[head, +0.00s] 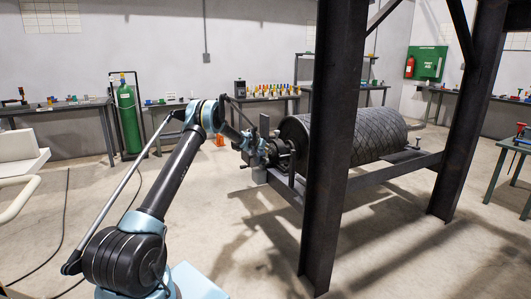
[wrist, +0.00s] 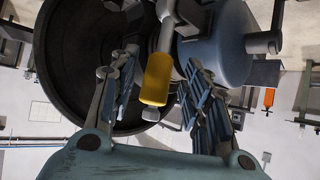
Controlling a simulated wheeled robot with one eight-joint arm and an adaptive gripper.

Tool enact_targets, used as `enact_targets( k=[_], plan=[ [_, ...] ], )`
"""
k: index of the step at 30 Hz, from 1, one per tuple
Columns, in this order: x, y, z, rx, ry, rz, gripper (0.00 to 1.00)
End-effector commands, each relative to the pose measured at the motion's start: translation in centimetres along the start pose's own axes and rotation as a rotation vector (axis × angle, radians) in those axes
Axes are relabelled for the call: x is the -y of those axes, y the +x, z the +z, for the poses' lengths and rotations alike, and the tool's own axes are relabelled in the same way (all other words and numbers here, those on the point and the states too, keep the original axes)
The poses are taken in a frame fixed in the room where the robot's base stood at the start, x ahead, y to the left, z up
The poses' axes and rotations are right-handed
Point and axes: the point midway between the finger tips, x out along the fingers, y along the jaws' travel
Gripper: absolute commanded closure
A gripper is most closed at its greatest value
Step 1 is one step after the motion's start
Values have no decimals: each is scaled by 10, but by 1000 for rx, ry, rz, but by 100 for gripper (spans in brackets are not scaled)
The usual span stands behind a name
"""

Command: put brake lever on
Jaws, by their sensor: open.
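The brake lever shows in the wrist view as a grey shaft with a yellow grip (wrist: 157,79). The grip lies between the two fingers of my gripper (wrist: 160,70), with gaps visible on both sides. My gripper is open. In the head view my gripper (head: 254,150) is at the near left end of the conveyor pulley, beside its shaft hardware; the yellow grip cannot be made out there. A blue-grey round housing (wrist: 218,45) sits right of the lever in the wrist view. The lever's far end is partly hidden at the top edge.
The large ribbed pulley drum (head: 365,138) rests in a dark steel frame. A thick steel post (head: 333,150) stands just right of my gripper. A green gas cylinder (head: 128,117) and benches line the back wall. The floor at the left is mostly free, with cables.

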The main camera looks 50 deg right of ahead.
Motion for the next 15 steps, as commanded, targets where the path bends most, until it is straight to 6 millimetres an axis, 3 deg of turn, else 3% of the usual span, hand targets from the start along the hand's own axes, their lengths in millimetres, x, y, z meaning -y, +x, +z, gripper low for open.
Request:
enact_targets(
  k=[15],
  plan=[
    [1,-69,1,0,0,-1,56]
  ],
)
